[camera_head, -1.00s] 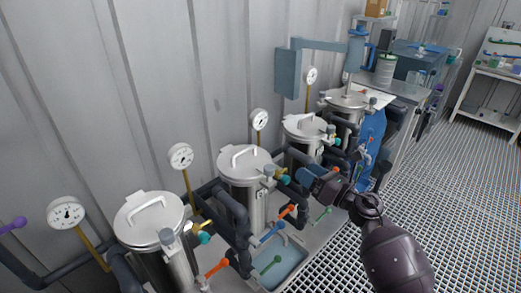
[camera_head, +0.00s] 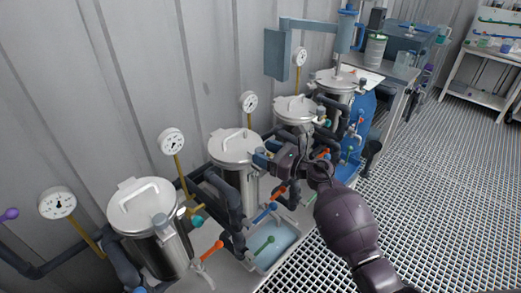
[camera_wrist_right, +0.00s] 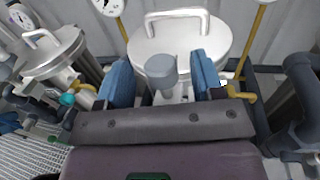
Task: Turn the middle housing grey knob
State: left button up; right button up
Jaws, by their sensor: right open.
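The middle housing is a steel vessel (camera_head: 232,148) with a domed lid and a bar handle, standing in a row along the wall. Its lid fills the upper middle of the right wrist view (camera_wrist_right: 180,45). The grey knob (camera_wrist_right: 161,70) is a short grey cylinder at the front of that lid, between my blue fingertips. My right gripper (camera_head: 264,156) is open at the front of this vessel, with one finger (camera_wrist_right: 118,82) on each side of the knob. Gaps show between knob and fingers; contact cannot be seen. In the head view the gripper hides the knob. My left gripper is not in view.
Similar vessels stand at the near left (camera_head: 145,205) and farther right (camera_head: 296,109). Round gauges (camera_head: 172,141) on yellow stems rise beside them. Dark pipes and orange (camera_head: 212,249), blue and green levers sit low in front. Open grating floor (camera_head: 440,200) lies to the right.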

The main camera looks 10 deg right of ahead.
jog(key=shift+x, duration=1)
